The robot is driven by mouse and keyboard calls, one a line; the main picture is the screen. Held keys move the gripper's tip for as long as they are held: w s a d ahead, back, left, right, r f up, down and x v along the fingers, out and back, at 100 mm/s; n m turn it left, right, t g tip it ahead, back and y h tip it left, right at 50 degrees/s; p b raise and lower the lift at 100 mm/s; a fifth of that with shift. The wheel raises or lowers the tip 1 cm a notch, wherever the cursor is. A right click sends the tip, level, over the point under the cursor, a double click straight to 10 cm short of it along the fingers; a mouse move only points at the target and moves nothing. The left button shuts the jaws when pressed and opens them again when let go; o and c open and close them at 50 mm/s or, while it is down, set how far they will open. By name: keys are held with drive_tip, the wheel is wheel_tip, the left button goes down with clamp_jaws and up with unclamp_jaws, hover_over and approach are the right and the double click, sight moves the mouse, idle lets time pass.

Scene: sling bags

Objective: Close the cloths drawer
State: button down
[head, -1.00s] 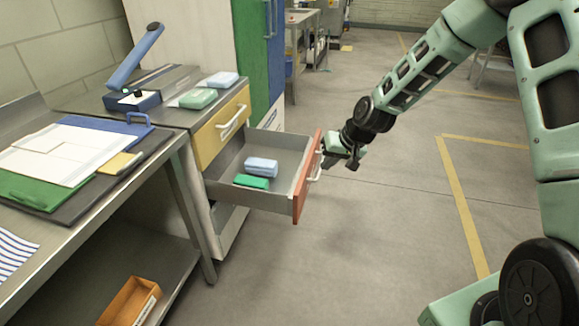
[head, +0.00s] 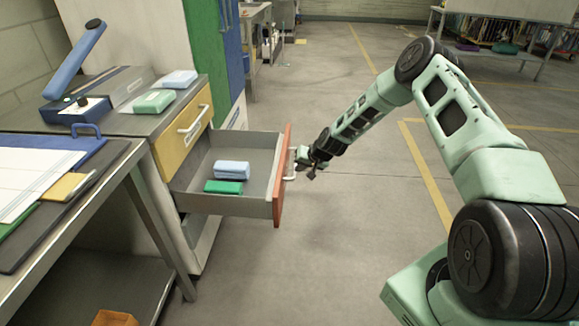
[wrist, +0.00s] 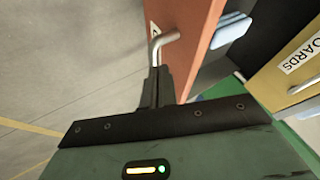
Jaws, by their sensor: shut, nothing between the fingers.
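The cloths drawer stands pulled out, its red-orange front (head: 282,178) facing right. Inside the grey drawer tray lie a folded light blue cloth (head: 231,169) and a green one (head: 223,187). My gripper (head: 301,158) is at the outer side of the front, close to the drawer's metal handle (head: 290,177). In the wrist view the shut, empty fingers (wrist: 155,88) point at the red front (wrist: 196,45), beside the bent handle (wrist: 162,42). I cannot tell whether they touch it. The light blue cloth also shows behind the front (wrist: 230,29).
A shut yellow drawer (head: 177,141) sits above, its label partly readable as "OARDS" in the wrist view (wrist: 302,60). The worktop holds folded cloths (head: 155,101) and a blue-handled device (head: 77,108). A steel table (head: 110,195) stands at left. Floor right of the drawer is clear.

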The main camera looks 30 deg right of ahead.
sight(289, 178)
drive_tip(key=shift+w+a+r+p, duration=0.15)
drive_tip(key=shift+w+a, duration=0.25)
drive_tip(key=shift+a, duration=0.2)
drive_tip(key=shift+w+a+f+p, duration=0.15)
drive_tip(key=shift+w+a, duration=0.2)
drive_tip(key=shift+a, duration=0.25)
drive_tip(key=shift+w+a, duration=0.35)
drive_tip(key=shift+a, duration=0.1)
